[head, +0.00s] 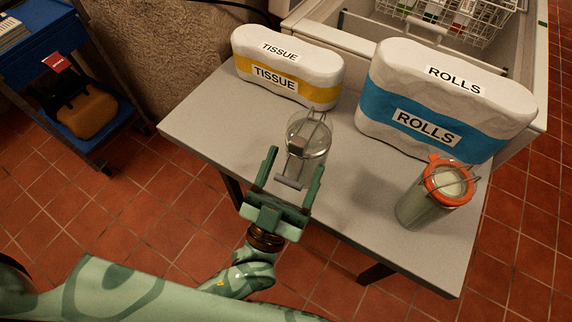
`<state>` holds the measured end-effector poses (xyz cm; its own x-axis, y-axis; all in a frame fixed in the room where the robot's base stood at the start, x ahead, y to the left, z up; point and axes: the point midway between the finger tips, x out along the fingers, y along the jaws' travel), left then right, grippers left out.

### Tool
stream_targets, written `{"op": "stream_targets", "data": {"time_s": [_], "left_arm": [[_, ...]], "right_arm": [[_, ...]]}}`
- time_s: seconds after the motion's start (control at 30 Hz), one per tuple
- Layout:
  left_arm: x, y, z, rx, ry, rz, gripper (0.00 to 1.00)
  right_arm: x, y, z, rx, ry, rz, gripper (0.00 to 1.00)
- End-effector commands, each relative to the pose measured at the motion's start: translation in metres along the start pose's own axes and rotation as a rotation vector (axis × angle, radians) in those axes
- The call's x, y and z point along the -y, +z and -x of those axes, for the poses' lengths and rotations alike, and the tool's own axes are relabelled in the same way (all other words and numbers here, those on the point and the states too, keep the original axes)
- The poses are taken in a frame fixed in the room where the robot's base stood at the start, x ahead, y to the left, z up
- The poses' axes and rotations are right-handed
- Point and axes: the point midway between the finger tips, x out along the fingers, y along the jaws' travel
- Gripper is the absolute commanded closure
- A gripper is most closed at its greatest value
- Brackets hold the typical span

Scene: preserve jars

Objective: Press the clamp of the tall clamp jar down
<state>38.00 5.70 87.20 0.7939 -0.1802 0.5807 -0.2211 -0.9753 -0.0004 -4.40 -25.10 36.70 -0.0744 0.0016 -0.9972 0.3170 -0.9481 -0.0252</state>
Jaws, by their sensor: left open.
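A clear glass clamp jar (308,134) stands near the table's front edge, with a wire bail at its lid. A grey bar (289,183), seemingly its clamp handle, shows at its near side between my fingers. My left gripper (295,160) is open, its two fingers on either side of the jar's near side; I cannot tell whether they touch it. A second jar (421,207), with an orange ring, wire clamp and pale contents, stands to the right. I cannot tell for sure which jar is taller. My right gripper is not in view.
The grey table (215,110) also holds a TISSUE pack (318,95) and a larger ROLLS pack (385,85) behind the jars. The tabletop between the two jars is clear. A blue cart (40,45) stands at the left and an open white appliance with a wire basket (478,30) behind.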

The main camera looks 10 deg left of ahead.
Motion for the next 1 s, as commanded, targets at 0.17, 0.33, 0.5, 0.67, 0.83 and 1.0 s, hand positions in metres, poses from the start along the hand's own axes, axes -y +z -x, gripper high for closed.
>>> {"op": "stream_targets", "data": {"time_s": [0.17, 0.33, 0.5, 0.67, 0.83, 1.0], "left_arm": [[0.0, 0.0, 0.004, 0.002, 0.0, 0.0, 0.33], [0.0, 0.001, 0.032, 0.006, 0.002, 0.0, 0.33], [0.0, 0.002, 0.079, 0.007, 0.002, -0.001, 0.33], [0.0, 0.002, 0.121, 0.006, 0.001, 0.0, 0.33], [0.0, 0.002, 0.151, 0.004, 0.0, 0.0, 0.33], [0.0, 0.001, 0.163, 0.002, 0.0, 0.0, 0.33]], "right_arm": [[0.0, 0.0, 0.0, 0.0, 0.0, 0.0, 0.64], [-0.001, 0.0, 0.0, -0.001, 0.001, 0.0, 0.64], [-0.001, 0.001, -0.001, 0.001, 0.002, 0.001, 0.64], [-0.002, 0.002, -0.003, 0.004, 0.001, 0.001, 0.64], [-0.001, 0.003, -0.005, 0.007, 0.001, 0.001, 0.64], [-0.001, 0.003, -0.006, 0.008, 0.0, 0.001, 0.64]]}}
